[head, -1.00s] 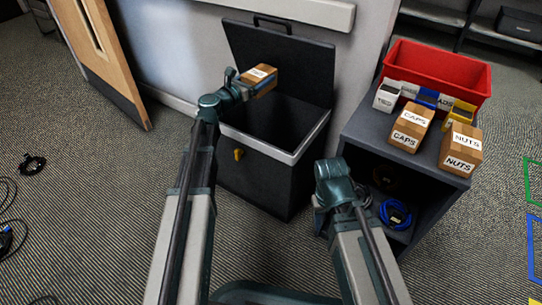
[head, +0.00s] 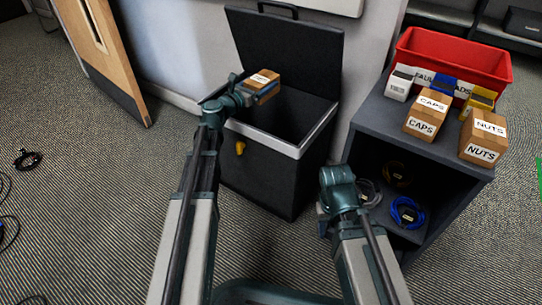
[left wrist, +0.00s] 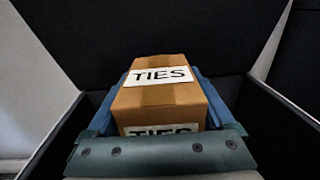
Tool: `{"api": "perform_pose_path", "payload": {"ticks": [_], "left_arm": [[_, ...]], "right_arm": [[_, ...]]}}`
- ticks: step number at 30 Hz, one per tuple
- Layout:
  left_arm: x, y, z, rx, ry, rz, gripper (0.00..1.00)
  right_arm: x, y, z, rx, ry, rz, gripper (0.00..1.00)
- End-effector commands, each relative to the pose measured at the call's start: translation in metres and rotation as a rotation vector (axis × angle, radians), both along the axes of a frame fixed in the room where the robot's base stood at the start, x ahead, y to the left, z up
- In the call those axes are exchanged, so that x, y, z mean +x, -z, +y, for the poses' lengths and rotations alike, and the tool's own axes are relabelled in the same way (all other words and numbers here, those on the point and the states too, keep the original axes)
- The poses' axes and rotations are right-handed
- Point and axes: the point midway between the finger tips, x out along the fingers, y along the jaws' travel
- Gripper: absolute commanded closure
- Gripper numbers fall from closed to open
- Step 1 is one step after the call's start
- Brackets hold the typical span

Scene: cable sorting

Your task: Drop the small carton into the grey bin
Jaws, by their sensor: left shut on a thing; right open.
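A small brown carton (head: 266,75) with a white label is held in the head view. In the left wrist view the carton (left wrist: 160,100) reads TIES. My left gripper (head: 262,90) is shut on it, with blue fingers (left wrist: 215,105) along both sides. The bin (head: 265,175) is dark with a light grey rim (head: 262,143), and its black lid (head: 285,50) stands open at the back. The carton is over the bin's opening, in front of the lid. My right gripper (head: 322,217) is low, between bin and shelf unit, mostly hidden by its wrist; its fingers barely show.
A dark shelf unit (head: 443,150) stands right of the bin, carrying a red tray (head: 455,62), a CAPS carton (head: 427,115), a NUTS carton (head: 483,138) and small devices. Coiled cables lie inside, including a blue one (head: 407,213). A wooden door (head: 95,50) is at left.

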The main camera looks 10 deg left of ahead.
Motion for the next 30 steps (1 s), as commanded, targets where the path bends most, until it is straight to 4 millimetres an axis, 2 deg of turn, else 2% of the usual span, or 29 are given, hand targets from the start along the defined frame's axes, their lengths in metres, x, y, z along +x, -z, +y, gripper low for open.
{"api": "perform_pose_path", "payload": {"ticks": [7, 8, 10, 17, 20, 23, 30], "left_arm": [[0.0, 0.001, 0.0, 0.0, 0.0, 0.0, 0.76], [0.0, 0.001, 0.0, 0.0, 0.0, 0.0, 0.11], [0.0, 0.001, 0.0, 0.0, 0.0, 0.0, 0.0], [-0.001, 0.001, 0.0, 0.0, 0.0, 0.0, 0.0], [-0.007, 0.001, 0.002, 0.0, 0.0, 0.0, 0.0], [-0.021, 0.001, 0.008, 0.0, -0.003, 0.0, 0.0], [-0.07, 0.001, 0.03, 0.0, -0.004, 0.0, 0.0]], "right_arm": [[0.0, 0.001, 0.0, 0.0, 0.0, 0.0, 0.5], [0.0, 0.001, 0.0, 0.0, 0.0, 0.0, 0.5], [0.0, 0.001, 0.0, 0.0, 0.0, 0.0, 0.5], [0.0, 0.001, 0.0, 0.0, 0.0, 0.0, 0.5], [0.0, 0.001, 0.0, 0.0, 0.0, 0.0, 0.5], [0.0, 0.001, 0.0, 0.0, 0.0, 0.0, 0.5], [0.0, 0.001, 0.0, 0.0, 0.0, 0.0, 0.5]]}}
